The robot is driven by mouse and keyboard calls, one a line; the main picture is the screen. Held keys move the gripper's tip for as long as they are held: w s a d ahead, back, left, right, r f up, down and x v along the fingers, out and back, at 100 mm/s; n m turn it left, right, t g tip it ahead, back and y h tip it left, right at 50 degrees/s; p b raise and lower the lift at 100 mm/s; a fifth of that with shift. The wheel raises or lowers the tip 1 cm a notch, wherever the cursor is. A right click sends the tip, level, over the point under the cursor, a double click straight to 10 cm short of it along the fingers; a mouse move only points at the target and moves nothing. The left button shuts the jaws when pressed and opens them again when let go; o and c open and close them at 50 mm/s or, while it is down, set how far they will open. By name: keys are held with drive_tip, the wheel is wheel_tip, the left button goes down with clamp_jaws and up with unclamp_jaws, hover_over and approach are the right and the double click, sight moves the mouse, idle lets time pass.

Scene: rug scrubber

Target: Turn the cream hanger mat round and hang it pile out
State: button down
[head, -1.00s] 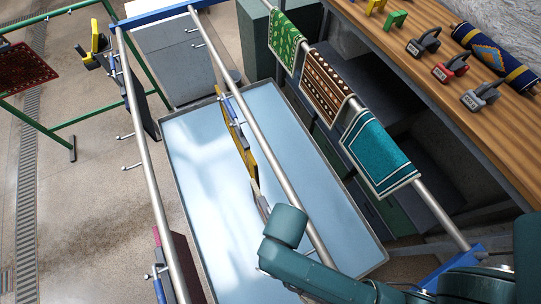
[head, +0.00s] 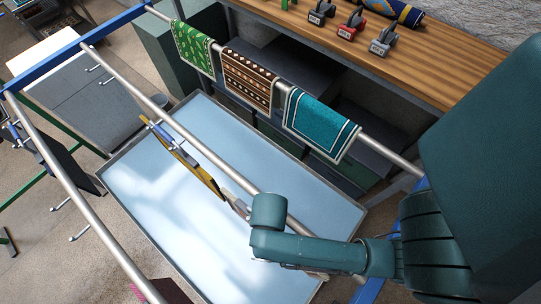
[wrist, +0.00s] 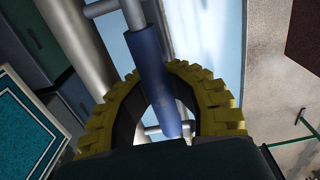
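My gripper (wrist: 153,74) has its yellow-padded fingers closed around a blue sleeve (wrist: 153,62) on a metal rod in the wrist view. In the head view the gripper is hidden behind my arm. A thin mat with a yellow face (head: 196,165) hangs nearly edge-on under the middle rail (head: 178,128), over the pale blue basin. A narrow pale edge (head: 239,206) shows beyond it, beside my arm. I cannot tell whether this is the cream hanger mat, and its pile side does not show.
Green (head: 194,46), brown (head: 248,80) and teal (head: 318,124) mats hang over the right rail. A wooden bench (head: 290,28) behind holds labelled weights and a rolled rug. The left rail (head: 75,190) carries hooks and a dark mat (head: 70,162). The basin (head: 150,210) lies open below.

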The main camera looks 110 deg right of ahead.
drive_tip(key=c, duration=1)
unclamp_jaws()
drive_tip(key=shift+w, duration=0.1)
drive_tip(key=shift+c, duration=0.2)
wheel_tip(320, 180, up, 8)
drive_tip(key=shift+f, duration=0.2)
drive_tip(key=shift+w, duration=0.1)
